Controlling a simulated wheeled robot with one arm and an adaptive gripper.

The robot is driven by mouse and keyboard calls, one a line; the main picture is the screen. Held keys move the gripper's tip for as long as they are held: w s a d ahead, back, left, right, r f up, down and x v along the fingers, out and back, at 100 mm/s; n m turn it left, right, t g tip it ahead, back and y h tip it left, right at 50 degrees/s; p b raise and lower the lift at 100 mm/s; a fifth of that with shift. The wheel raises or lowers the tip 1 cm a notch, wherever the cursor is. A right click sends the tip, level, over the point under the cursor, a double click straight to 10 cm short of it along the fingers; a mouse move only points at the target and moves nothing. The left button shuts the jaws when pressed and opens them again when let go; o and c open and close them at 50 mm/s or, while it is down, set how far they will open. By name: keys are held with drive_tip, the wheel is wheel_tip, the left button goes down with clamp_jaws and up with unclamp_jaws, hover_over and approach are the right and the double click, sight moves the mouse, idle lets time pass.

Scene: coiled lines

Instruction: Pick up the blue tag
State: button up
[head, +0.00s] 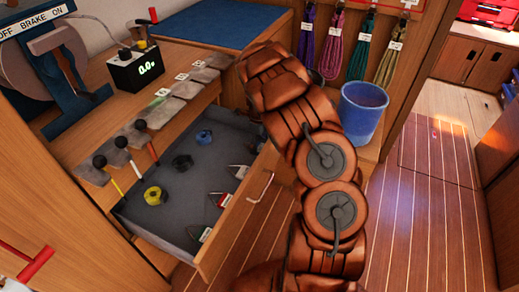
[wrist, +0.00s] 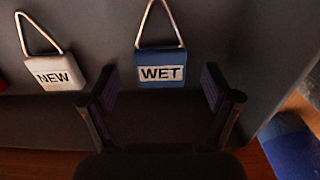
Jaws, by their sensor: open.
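The blue tag (wrist: 160,72) shows in the wrist view with a white label reading WET and a wire loop above it. It lies on the dark grey drawer floor. My gripper (wrist: 158,93) is open and empty, with one finger on either side of the tag's lower part; I cannot tell how much height separates them. A white tag (wrist: 58,78) reading NEW lies to the left of it. In the head view my arm hides my gripper, and I cannot make out the blue tag there.
The open drawer (head: 163,226) also holds a red tag (head: 221,200), white tags (head: 238,171) and several round knobs, including a yellow one (head: 154,196). A blue bucket (head: 362,108) stands right of my arm. Coiled lines hang behind.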

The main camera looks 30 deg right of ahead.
sight(259, 147)
drive_tip(key=shift+f, duration=0.75)
drive_tip(key=c, duration=1.2)
drive_tip(key=shift+r, duration=0.15)
drive_tip(key=shift+c, duration=0.2)
wheel_tip(259, 147, up, 10)
